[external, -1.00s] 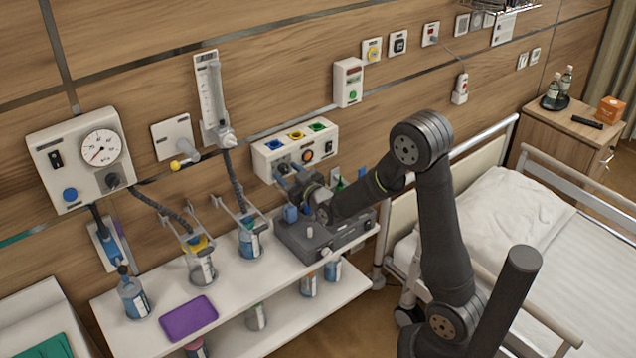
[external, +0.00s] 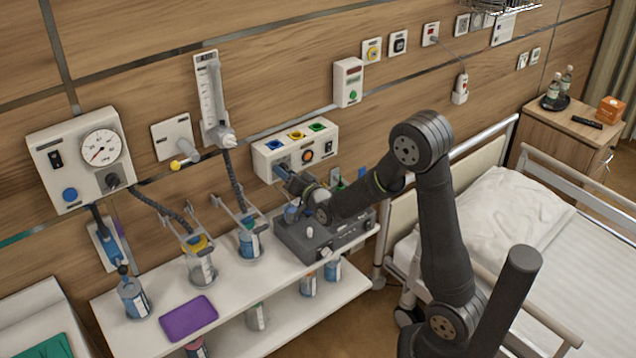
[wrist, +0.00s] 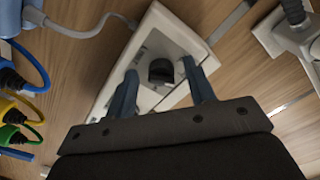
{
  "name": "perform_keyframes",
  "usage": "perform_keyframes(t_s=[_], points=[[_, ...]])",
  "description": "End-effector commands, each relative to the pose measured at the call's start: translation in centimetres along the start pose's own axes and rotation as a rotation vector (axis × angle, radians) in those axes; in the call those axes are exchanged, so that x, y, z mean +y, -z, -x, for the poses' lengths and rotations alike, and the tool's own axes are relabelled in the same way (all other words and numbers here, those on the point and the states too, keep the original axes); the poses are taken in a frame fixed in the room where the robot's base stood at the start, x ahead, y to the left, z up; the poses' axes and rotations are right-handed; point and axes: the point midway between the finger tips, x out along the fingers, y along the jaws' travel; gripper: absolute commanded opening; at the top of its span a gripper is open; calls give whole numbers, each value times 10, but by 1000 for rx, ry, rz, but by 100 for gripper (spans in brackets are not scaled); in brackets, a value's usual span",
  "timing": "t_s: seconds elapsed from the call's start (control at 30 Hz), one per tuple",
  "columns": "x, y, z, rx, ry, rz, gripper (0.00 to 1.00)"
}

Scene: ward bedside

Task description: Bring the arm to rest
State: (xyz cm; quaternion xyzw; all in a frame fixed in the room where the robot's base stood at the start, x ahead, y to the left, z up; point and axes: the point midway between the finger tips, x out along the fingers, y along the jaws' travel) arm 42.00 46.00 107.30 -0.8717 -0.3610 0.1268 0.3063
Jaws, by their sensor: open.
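My gripper (external: 283,173) is at the wall, in front of the lower left of a white panel box (external: 325,135) with blue, yellow and green sockets on top. In the wrist view its two blue-grey fingers (wrist: 160,76) stand apart. A black knob (wrist: 160,71) on a white plate (wrist: 150,45) shows in the gap between them. I cannot tell whether the fingers touch it. Nothing is seen held. My arm reaches in from the right, over the bed's side.
A grey device (external: 320,240) stands on the white shelf (external: 245,290) below my gripper. Bottles and a purple pad (external: 188,318) are to its left. The bed rail (external: 585,185) is at right. Coloured cables (wrist: 35,105) run at the wrist view's left.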

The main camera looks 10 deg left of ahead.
Motion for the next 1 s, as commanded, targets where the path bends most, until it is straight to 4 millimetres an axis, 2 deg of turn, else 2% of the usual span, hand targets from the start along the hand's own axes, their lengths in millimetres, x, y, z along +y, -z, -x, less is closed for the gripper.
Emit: perform_keyframes(t_s=[0.5, 1.0], points=[[-2, 0, 0, 0, 0, -369, 49], [-2, 0, 0, 0, 0, -415, 49]])
